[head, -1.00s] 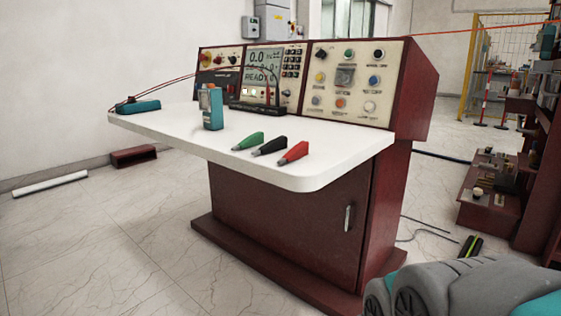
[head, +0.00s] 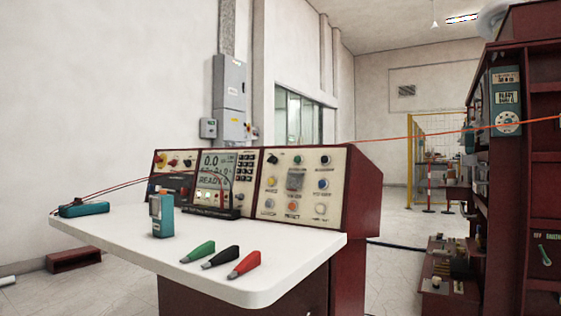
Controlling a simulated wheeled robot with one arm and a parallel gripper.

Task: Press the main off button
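The control console (head: 362,200) stands in the middle of the head view, dark red with a white desk top. The middle panel has a display (head: 211,168) reading 0.0 and READY. The left panel (head: 173,162) has a red and a yellow control. The labels are too small to tell which is the main off button. My gripper is not in view.
On the desk top (head: 270,285) lie green (head: 198,251), black (head: 221,257) and red (head: 244,262) clips, with teal handheld devices (head: 162,213) (head: 84,209). A dark red cabinet (head: 510,200) stands at right, with an orange line (head: 430,136) across. Floor between is partly clear.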

